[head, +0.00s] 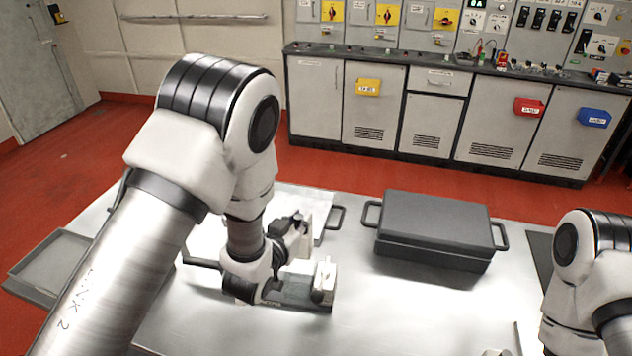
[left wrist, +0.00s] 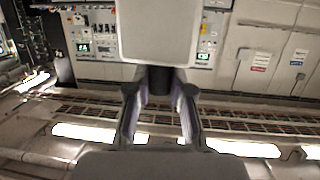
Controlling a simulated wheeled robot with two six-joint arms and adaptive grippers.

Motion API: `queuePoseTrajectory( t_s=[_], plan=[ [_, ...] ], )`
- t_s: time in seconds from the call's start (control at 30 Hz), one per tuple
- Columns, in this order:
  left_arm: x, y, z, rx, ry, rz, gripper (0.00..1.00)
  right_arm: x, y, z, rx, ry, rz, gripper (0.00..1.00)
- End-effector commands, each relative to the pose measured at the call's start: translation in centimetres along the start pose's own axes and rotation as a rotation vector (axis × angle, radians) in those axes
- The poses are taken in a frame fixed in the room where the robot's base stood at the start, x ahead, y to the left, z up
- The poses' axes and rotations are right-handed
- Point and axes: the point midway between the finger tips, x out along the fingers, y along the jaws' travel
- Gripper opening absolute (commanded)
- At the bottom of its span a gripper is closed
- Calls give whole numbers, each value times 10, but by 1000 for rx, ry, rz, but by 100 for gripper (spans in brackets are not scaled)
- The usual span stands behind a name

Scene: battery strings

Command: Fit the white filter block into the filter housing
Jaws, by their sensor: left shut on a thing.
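My left gripper (head: 306,288) is low over the metal table in the head view, pointing right. It is shut on a white block (head: 326,278), which I take for the filter block. In the left wrist view the gripper's two fingers (left wrist: 160,100) close on a dark part joined to the pale block (left wrist: 160,30). Whether the block touches the table is unclear. I cannot make out the filter housing for certain; my left arm hides part of the table. My right arm enters at the right edge, with its gripper out of view.
A dark grey lidded case (head: 435,225) with side handles stands on the table (head: 400,315) at the back right of the left gripper. A shallow grey tray (head: 48,262) is at the left. Grey cabinets (head: 425,115) line the back wall. The table's front middle is clear.

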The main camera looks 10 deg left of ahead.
Motion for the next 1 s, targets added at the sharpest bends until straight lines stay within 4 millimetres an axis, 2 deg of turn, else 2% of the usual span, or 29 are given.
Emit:
queuePoseTrajectory(
  t_s=[0.43,1.0],
  plan=[
    [0,0,1,11,-1,2,0,4,0,1,0,-3,0,40],
    [12,0,54,9,0,2,0,49,0,1,0,-2,0,40]
  ],
)
